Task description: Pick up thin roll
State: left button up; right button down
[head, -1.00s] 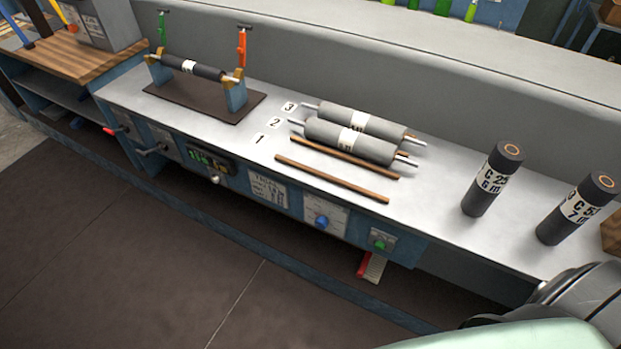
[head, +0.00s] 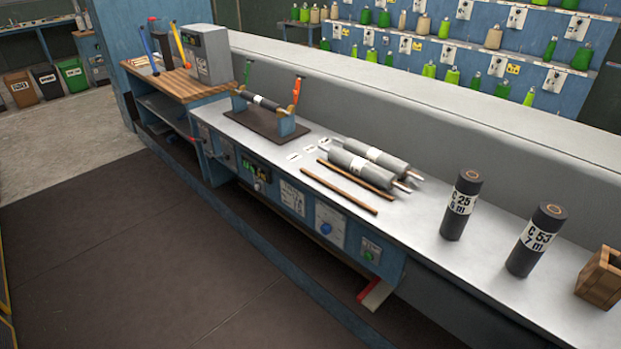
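A thin dark roll (head: 251,98) with a white label lies across a stand (head: 287,126) with blue uprights on a dark plate, at the bench's far end. Two thicker grey rolls with metal shaft ends, a front one (head: 345,160) and a back one (head: 391,162), lie side by side mid-bench. Two dark rolls stand upright at the right, one labelled C 25 (head: 453,222) and one labelled C 53 (head: 523,261). Neither of my grippers is in view.
Wooden strips (head: 338,189) lie in front of the grey rolls. A wooden box (head: 600,277) stands at the right end. A grey machine (head: 208,55) sits on a wooden-topped bench (head: 160,80) at the left. The dark floor (head: 150,260) before the bench is clear.

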aim_at(270, 106)
jog(key=i+j+z, duration=0.1)
jog(key=z, duration=0.4)
jog(key=i+j+z, duration=0.35)
jog(key=j, duration=0.3)
jog(key=i+j+z, duration=0.2)
jog(key=j, duration=0.15)
jog(key=i+j+z, duration=0.15)
jog(key=j, duration=0.25)
